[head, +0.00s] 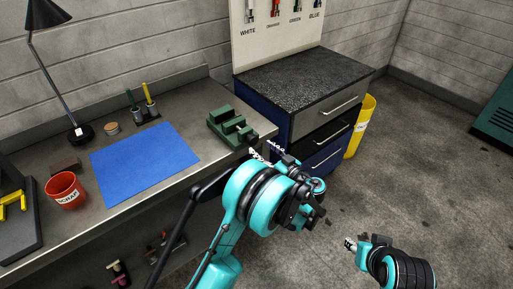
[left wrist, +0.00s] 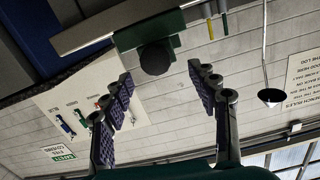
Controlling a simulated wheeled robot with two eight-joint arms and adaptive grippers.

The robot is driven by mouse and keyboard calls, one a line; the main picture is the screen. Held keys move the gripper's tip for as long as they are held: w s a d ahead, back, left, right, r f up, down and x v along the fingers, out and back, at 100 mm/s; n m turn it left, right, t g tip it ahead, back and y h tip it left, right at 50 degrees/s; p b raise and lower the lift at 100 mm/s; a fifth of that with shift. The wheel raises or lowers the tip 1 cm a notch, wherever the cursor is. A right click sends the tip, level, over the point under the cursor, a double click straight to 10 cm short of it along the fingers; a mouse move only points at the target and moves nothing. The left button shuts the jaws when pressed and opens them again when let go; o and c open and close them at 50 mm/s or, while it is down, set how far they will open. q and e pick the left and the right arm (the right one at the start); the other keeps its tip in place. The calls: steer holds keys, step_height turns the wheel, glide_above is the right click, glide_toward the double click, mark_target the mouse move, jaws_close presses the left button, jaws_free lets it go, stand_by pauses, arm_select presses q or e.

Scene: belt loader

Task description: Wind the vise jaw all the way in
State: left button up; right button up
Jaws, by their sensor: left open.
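The green vise (head: 224,124) stands at the right end of the metal workbench, near its front edge. In the left wrist view the vise's green body (left wrist: 146,33) shows with a dark round end (left wrist: 155,60) facing the camera. My left gripper (head: 267,150) is just in front of the vise. In the left wrist view its fingers (left wrist: 158,78) are spread, with the dark round end in the gap between the tips, apparently untouched. The vise's handle and jaw gap are not clear. My right gripper (head: 350,244) is low at the right over the floor, away from the bench; its finger state is unclear.
A blue mat (head: 145,165), a red cup (head: 65,190), a lamp (head: 80,133) and a pen holder (head: 146,113) are on the workbench (head: 195,185). A drawer cabinet (head: 318,115) and a yellow bin (head: 360,125) stand right of it.

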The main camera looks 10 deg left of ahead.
mark_target(254, 142)
arm_select(q)
steer(key=shift+n+y, duration=0.3)
steer(key=x, duration=0.2)
steer(key=b+x, duration=0.1)
steer(key=x, duration=0.1)
steer(key=b+x, duration=0.1)
steer(key=x, duration=0.1)
steer(key=shift+w+f, duration=0.45)
steer(key=shift+w, duration=0.05)
steer(key=c, duration=1.2)
